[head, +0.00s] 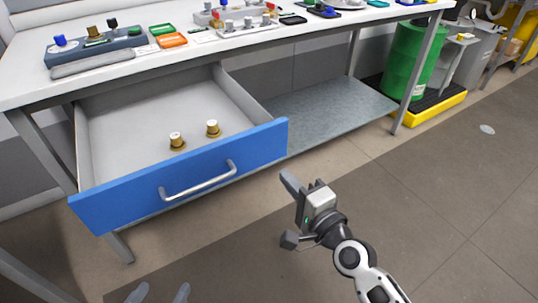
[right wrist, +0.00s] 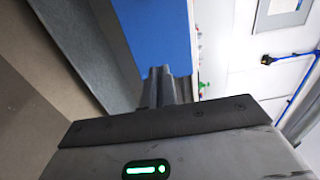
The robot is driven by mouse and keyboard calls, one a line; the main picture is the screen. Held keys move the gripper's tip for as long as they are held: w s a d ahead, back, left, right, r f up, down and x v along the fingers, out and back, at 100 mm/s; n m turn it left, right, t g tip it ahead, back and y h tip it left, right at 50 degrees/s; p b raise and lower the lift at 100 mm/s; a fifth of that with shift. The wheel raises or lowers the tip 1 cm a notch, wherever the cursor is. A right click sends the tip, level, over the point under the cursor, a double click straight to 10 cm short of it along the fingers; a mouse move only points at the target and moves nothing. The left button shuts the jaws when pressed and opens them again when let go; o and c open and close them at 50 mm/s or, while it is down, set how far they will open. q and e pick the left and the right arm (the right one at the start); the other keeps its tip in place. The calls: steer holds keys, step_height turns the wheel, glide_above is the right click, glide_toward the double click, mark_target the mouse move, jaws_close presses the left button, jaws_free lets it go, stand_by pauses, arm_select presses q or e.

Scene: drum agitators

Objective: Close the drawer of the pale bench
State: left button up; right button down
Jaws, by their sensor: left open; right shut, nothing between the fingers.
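The drawer (head: 110,195) of the pale bench (head: 150,70) stands pulled out, with a blue front and a silver bar handle (head: 200,182). Two brass-and-white fittings (head: 176,141) (head: 212,128) stand inside it. My right gripper (head: 289,182) is shut and empty, just off the right end of the blue front in the head view. In the right wrist view its closed fingers (right wrist: 163,88) overlap the edge of the blue front (right wrist: 155,35); I cannot tell whether they touch. My left gripper (head: 160,293) is open at the bottom edge, below the drawer, only its fingertips showing.
The bench top holds a grey control box (head: 95,48), small coloured trays (head: 172,40) and other parts. A grey lower shelf (head: 325,112) lies right of the drawer. A green drum (head: 405,60) stands on a yellow-edged pallet (head: 440,107) at right. The floor in front is clear.

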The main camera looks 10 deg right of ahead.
mark_target(262, 149)
steer(key=x, duration=0.8)
steer(key=shift+w+f, duration=0.1)
steer(key=shift+w, duration=0.05)
steer(key=shift+w, duration=0.1)
